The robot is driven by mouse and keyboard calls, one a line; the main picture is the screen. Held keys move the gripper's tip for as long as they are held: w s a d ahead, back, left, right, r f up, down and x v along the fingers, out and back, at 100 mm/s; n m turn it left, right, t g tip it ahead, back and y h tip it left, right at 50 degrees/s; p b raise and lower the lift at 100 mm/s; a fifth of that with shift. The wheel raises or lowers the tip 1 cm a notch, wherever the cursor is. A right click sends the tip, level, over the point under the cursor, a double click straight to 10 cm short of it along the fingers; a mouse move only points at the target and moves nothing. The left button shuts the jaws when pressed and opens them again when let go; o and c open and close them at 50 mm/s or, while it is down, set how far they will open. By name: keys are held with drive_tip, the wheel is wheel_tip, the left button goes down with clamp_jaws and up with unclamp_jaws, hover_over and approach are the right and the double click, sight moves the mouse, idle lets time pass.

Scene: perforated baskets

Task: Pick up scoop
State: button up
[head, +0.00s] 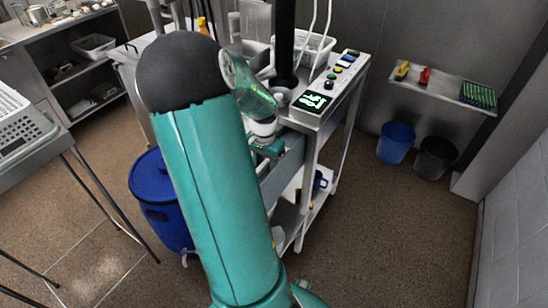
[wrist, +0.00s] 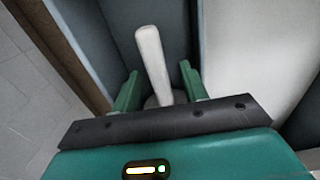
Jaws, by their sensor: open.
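A white rod-like handle (wrist: 150,48), which looks like the scoop's, stands between my gripper's fingers in the wrist view. My gripper (wrist: 160,72) is open, with one green finger on each side of the handle. I cannot tell whether either finger touches it. In the head view, my gripper (head: 268,149) is at the side of the metal cart, and the scoop cannot be made out there.
A white basket (head: 305,48) stands behind. A blue barrel (head: 158,200) is close on the left. Two bins, blue (head: 396,143) and black (head: 436,157), stand by the wall. The right floor is clear.

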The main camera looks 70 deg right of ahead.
drive_tip(key=shift+f, duration=0.2)
clamp_jaws()
drive_tip(key=shift+r, duration=0.1)
drive_tip(key=shift+w+r, duration=0.1)
drive_tip(key=shift+r, duration=0.45)
drive_tip(key=s+a+r, duration=0.9)
drive_tip(key=a+r, duration=0.1)
drive_tip(key=r, duration=0.1)
drive_tip(key=shift+s+r, duration=0.35)
drive_tip(key=shift+s, duration=0.05)
drive_tip(key=shift+a, duration=0.1)
